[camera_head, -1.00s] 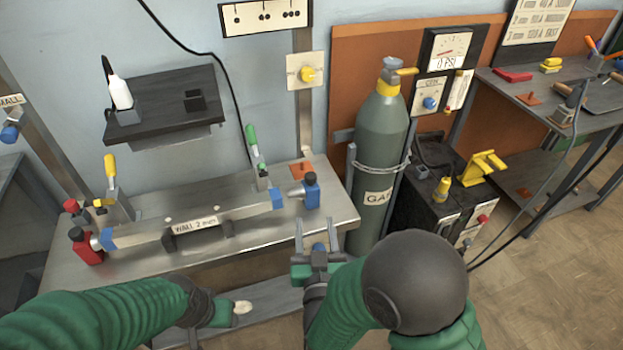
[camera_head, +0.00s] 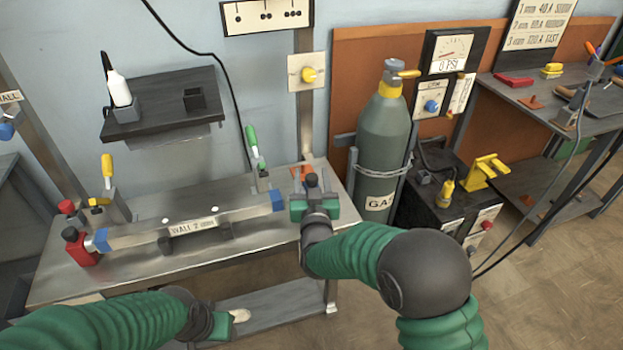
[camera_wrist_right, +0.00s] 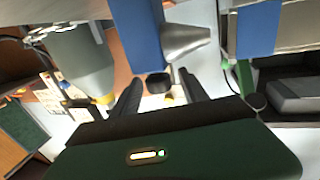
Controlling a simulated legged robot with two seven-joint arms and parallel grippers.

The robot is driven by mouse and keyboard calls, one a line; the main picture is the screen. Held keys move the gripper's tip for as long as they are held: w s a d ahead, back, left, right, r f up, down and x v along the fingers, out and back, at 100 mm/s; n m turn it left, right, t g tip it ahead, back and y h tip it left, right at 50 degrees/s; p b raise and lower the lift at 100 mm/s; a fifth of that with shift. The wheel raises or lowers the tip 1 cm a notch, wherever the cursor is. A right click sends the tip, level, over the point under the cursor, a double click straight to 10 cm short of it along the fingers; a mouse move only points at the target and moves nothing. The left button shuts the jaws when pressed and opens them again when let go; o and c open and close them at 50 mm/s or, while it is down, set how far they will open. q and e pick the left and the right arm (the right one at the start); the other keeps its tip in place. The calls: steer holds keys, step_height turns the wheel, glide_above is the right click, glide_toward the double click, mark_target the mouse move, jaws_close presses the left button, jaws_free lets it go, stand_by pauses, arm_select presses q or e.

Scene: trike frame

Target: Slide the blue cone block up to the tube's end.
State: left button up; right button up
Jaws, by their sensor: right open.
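The blue cone block (camera_wrist_right: 143,35) shows in the right wrist view, its silver cone (camera_wrist_right: 186,42) pointing right toward the tube's blue end (camera_wrist_right: 257,30), with a gap between. In the head view my right gripper (camera_head: 312,196) hides most of this block; a dark knob (camera_head: 311,180) shows above it. The tube (camera_head: 190,226) lies along the bench, its right blue end (camera_head: 278,199) just left of that gripper. My right gripper (camera_wrist_right: 161,94) is open, the dark knob (camera_wrist_right: 158,83) appearing between its fingers; contact is unclear. My left gripper (camera_head: 222,322) is low at front, its fingers unclear.
A red block (camera_head: 82,252) stands at the tube's left end. Clamps with yellow (camera_head: 107,168) and green (camera_head: 252,142) handles stand behind the tube. The gas cylinder (camera_head: 382,150) is close behind the right gripper. The front of the bench (camera_head: 150,268) is clear.

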steer(key=shift+c, duration=0.3)
jaws_close()
steer(key=shift+a, duration=0.15)
stand_by(0.9)
